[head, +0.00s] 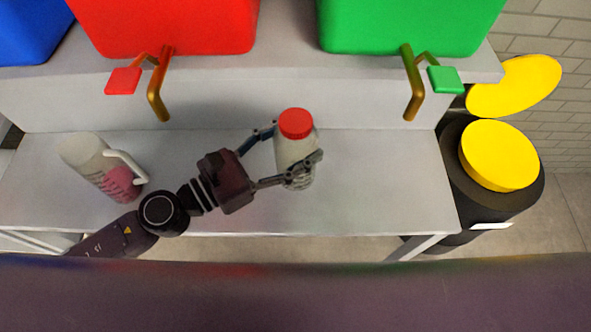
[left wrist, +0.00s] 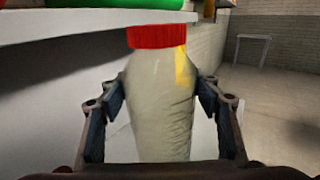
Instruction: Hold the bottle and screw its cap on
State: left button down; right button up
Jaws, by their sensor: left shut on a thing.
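A pale bottle (head: 292,152) with a red cap (head: 296,123) stands roughly upright over the white table. The red cap (left wrist: 160,36) sits on the mouth of the bottle (left wrist: 160,105) in the left wrist view; I cannot tell whether it is screwed tight. My left gripper (head: 293,155) is shut on the bottle, with one finger on each side of its body. Its fingers also show on both sides of the bottle in the left wrist view (left wrist: 160,95). I cannot tell whether the bottle's base touches the table. My right gripper is not in view.
A white jug (head: 88,152) with a pink patch stands at the table's left. Red (head: 165,25) and green (head: 410,25) containers with taps are on the shelf above. A black bin with a yellow top (head: 498,156) stands right of the table (head: 385,185). The table's right part is clear.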

pick_arm(q)
jog(key=shift+f+b, duration=0.5)
jog(key=shift+f, duration=1.15)
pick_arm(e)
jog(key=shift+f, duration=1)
pick_arm(q)
jog(key=shift+f, duration=0.1)
notch_tip(320, 180, down, 4)
jog(key=shift+r+b, duration=0.15)
jog(key=shift+b, duration=0.85)
jog(key=shift+f, duration=0.2)
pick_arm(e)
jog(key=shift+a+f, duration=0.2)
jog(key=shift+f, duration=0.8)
pick_arm(q)
jog(key=shift+f, duration=0.1)
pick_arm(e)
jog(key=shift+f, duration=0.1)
